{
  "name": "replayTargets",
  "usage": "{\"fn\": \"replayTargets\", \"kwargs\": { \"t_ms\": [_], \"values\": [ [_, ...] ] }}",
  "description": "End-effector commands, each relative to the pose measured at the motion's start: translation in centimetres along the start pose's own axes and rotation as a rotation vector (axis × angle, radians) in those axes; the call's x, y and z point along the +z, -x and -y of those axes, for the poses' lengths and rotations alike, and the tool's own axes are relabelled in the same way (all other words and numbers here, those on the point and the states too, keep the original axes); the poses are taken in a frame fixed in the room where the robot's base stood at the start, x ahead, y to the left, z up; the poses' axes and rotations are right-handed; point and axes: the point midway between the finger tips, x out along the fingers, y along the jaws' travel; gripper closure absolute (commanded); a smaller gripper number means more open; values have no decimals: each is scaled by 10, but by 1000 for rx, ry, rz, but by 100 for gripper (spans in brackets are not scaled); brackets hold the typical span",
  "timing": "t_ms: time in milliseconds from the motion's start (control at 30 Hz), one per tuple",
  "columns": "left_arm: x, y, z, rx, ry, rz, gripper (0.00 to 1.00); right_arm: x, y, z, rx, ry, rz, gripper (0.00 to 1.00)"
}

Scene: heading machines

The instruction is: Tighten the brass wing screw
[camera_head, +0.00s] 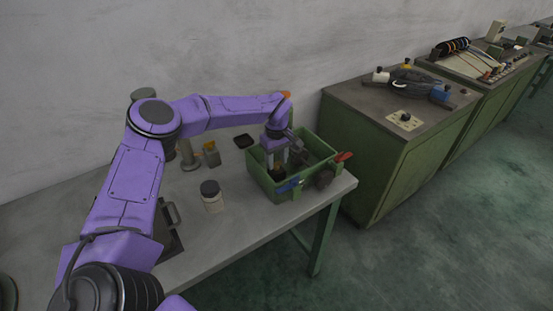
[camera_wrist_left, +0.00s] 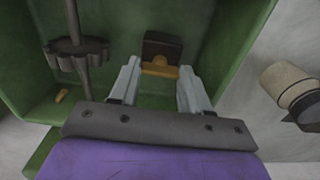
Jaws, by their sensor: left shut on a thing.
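The brass wing screw (camera_wrist_left: 160,67) shows in the left wrist view as a small yellow-brown piece in front of a dark block (camera_wrist_left: 163,46), inside the green box (camera_wrist_left: 235,40). My left gripper (camera_wrist_left: 160,75) reaches down into the box with a finger on each side of the screw and is shut on it. In the head view my left gripper (camera_head: 276,162) is inside the green box (camera_head: 258,176) on the bench, and its fingers partly hide the screw. How far the screw is turned in cannot be told. My right gripper is not in view.
A shaft with a dark gear (camera_wrist_left: 77,50) runs beside my left gripper. A red-handled part (camera_head: 344,156) sticks out at the box's right. A dark-lidded jar (camera_head: 212,198) stands on the bench (camera_head: 235,225). A green cabinet (camera_head: 385,165) stands to the right.

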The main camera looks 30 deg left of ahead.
Motion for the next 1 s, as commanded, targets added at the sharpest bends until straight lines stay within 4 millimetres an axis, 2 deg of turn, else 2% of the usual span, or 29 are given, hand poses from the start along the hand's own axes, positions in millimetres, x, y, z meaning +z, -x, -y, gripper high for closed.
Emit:
{"fn": "replayTargets", "kwargs": {
  "t_ms": [167,200,233,267,500,600,667,900,1000],
  "values": [
    [-2,3,-1,7,-1,-5,84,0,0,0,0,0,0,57],
    [-2,3,-1,7,0,-5,40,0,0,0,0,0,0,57],
    [-2,2,-1,6,0,-4,31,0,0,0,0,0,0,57],
    [-2,2,-1,6,0,-4,28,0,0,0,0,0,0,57],
    [-1,1,0,3,0,-2,28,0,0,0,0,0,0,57],
    [-1,6,-1,4,0,-3,28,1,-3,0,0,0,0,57],
    [-1,15,-1,6,0,-3,28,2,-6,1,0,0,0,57],
    [-2,72,-1,8,1,-6,28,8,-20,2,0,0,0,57],
    [-2,91,-1,6,1,-5,28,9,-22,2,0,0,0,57]
  ]
}}
